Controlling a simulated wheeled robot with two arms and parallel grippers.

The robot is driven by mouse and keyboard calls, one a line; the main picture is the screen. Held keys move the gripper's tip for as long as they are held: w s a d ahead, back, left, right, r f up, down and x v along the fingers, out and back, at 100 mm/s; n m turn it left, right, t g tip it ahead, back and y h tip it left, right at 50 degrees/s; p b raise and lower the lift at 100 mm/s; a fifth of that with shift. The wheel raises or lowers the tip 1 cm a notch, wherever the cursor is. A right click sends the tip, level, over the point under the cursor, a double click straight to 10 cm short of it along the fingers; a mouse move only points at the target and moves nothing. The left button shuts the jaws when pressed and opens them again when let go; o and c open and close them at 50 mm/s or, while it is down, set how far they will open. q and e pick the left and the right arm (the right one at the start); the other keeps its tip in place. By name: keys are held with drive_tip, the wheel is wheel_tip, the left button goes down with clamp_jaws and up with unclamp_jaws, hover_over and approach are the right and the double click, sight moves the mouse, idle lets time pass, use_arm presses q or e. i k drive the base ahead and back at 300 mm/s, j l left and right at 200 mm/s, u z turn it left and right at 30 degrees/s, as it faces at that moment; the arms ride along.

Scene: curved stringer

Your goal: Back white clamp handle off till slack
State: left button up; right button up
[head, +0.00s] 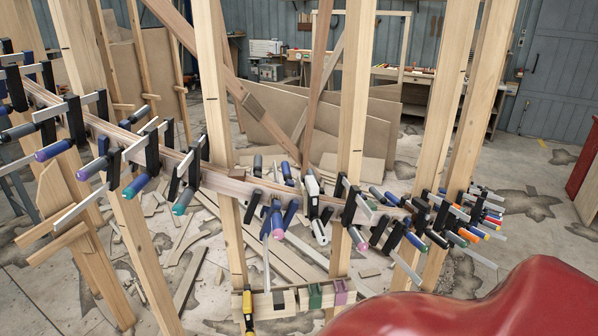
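The curved wooden stringer (235,186) runs from the upper left down to the right, held against upright posts by many bar clamps. One clamp with white parts (313,187) sits on it right of the middle. Its white handle (320,232) hangs below the stringer, pointing down and slightly right. Blue-handled clamps (277,213) are close on its left, and a dark clamp with a pink handle end (355,228) is on its right. Whether the white clamp is tight cannot be told. Neither of my grippers is in view.
Wooden posts (352,120) stand in front of and behind the stringer. A small rack (295,300) with a yellow-handled tool (248,312) is below. Offcuts (190,235) litter the floor. A workbench (440,90) stands at the back.

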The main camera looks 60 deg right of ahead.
sight(321, 237)
drive_tip(key=z, duration=1.85)
drive_tip(key=j+u, duration=0.15)
drive_tip(key=j, duration=0.6)
drive_tip(key=k, duration=0.05)
